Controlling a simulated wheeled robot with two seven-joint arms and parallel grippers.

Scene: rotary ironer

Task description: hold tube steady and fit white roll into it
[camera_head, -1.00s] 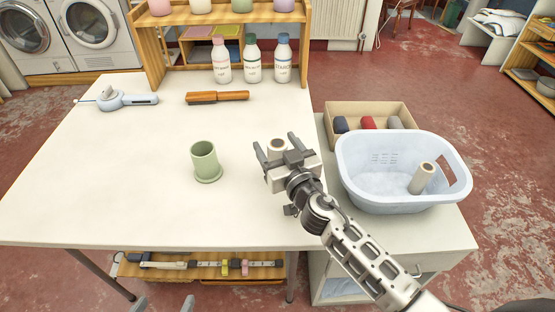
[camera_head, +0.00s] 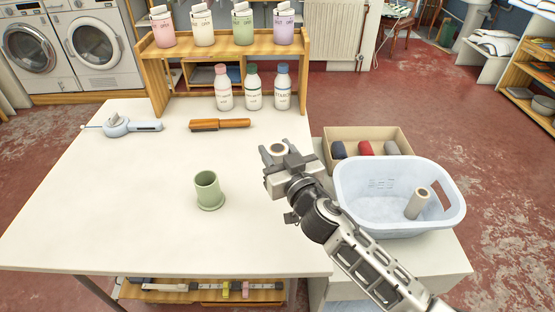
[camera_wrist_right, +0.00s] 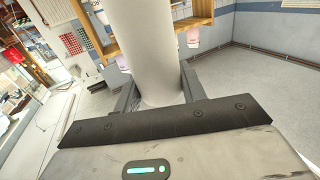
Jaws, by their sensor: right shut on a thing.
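The green tube (camera_head: 207,188) stands upright on its flanged base on the white table, open end up. In the right wrist view the roll (camera_wrist_right: 148,50) rises between the two fingers (camera_wrist_right: 160,95). The roll's lower end is hidden by the gripper in the head view. My left gripper is not in view.
A light blue basket (camera_head: 365,215) at the right holds another roll (camera_head: 416,204). Behind it is a box (camera_head: 367,134) of coloured rolls. The table around the tube is clear.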

